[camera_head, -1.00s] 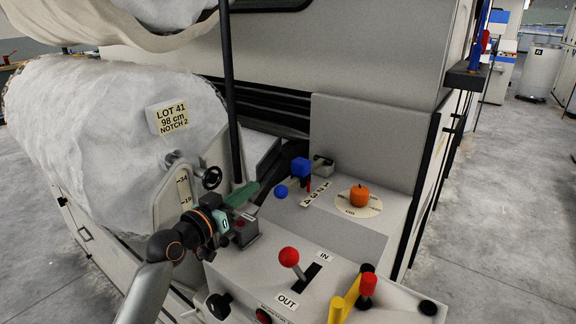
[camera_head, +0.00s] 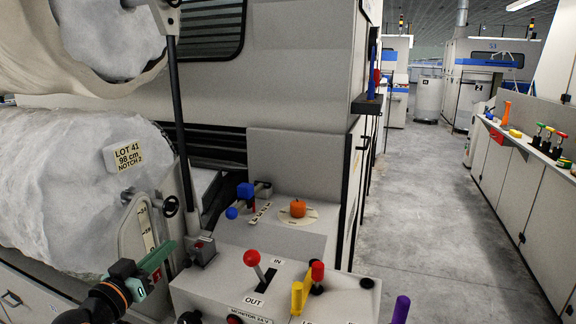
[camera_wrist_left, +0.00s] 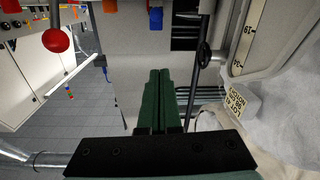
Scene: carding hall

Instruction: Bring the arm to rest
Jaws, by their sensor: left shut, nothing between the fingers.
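My left gripper (camera_head: 164,256) is at the lower left of the head view, with green fingers, in front of the fibre roll and left of the control panel (camera_head: 215,292). In the left wrist view its two green fingers (camera_wrist_left: 157,84) lie side by side, shut and empty. It appears clear of the panel's levers. My right gripper is not in view.
A roll tagged LOT 41 (camera_head: 124,155) is at left. The aisle floor (camera_head: 428,220) at right is clear.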

